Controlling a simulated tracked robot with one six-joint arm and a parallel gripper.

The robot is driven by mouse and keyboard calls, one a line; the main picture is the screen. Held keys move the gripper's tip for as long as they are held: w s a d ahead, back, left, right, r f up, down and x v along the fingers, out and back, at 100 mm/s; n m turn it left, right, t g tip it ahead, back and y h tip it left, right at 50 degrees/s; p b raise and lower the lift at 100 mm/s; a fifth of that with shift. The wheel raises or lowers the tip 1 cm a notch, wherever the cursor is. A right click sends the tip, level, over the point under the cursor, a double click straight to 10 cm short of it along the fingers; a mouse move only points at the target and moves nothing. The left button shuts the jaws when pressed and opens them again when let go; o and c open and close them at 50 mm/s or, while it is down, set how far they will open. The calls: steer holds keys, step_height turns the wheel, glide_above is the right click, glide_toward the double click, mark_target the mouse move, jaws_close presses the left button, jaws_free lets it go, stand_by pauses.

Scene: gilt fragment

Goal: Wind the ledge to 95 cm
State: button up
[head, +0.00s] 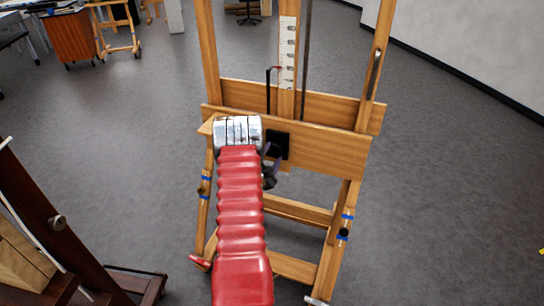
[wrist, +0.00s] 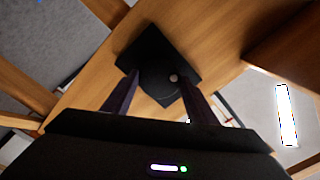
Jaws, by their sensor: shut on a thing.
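The wooden easel stands ahead of me in the head view. Its pale measuring scale (head: 289,40) runs up the central post, and a red pointer (head: 275,68) on a bent black rod meets its lower part; the figures are too small to read. A wide wooden board, seemingly the ledge (head: 325,100), crosses behind the front board (head: 325,148). The front board bears a black square plate (head: 278,144). In the wrist view, my gripper (wrist: 160,80) is shut on the dark round crank (wrist: 160,92), which has a grey dot, in front of the plate. The crank's grip is mostly hidden.
A dark wooden frame (head: 48,225) stands close at the lower left. An orange cabinet (head: 73,38) and a small wooden easel (head: 113,28) are at the back left. The grey floor (head: 450,190) to the right is mostly clear.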

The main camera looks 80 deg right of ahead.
steer(key=shift+s+f, duration=0.15)
steer(key=o, duration=1.1)
steer(key=shift+c, duration=0.2)
steer(key=w+a, duration=0.1)
steer(key=a, duration=1.2)
steer(key=shift+w+a, duration=0.15)
steer(key=shift+a, duration=0.25)
